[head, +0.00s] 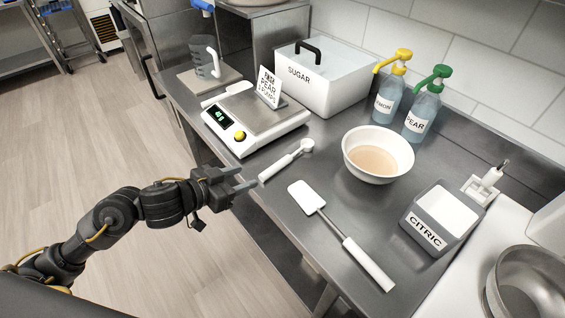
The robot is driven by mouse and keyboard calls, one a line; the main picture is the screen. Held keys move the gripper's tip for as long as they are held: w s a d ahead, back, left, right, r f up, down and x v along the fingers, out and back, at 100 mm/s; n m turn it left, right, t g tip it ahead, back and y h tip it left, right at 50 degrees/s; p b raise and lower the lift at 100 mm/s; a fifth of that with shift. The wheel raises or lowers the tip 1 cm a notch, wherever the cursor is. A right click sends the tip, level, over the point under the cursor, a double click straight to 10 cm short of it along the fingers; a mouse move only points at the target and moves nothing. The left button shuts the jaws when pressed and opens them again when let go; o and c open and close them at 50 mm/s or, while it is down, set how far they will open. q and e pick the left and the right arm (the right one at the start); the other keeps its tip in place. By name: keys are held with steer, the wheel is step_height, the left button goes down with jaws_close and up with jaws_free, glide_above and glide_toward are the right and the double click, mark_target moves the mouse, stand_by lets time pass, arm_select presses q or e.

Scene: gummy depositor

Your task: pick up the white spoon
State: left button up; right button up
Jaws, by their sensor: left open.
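The white spoon (282,163) lies on the steel counter, in front of the scale. Its round bowl end points up and right, and its handle end points toward my left gripper. My left gripper (246,183) comes in from the left at the counter's front edge. It is open and empty, with its fingers pointing right, close to the spoon's handle end. I cannot tell whether they touch. My right gripper is not in view.
A white spatula (308,198) lies to the right of the spoon. Behind are a scale (262,124) with a PEAR card, a SUGAR bin (350,92), and pump bottles (422,118). A white bowl (362,178) of liquid and a CITRIC container (412,235) stand right.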

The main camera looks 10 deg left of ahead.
mark_target(267, 172)
arm_select(q)
steer(key=x, duration=0.4)
steer(key=shift+s+f+x, duration=0.1)
steer(key=shift+f+x, duration=0.05)
steer(key=shift+x, duration=1.25)
steer(key=shift+s+f+x, duration=0.1)
steer(key=shift+s+x, duration=0.05)
steer(key=shift+x, duration=1.25)
steer(key=shift+d, duration=0.1)
steer(key=shift+c, duration=0.2)
jaws_close()
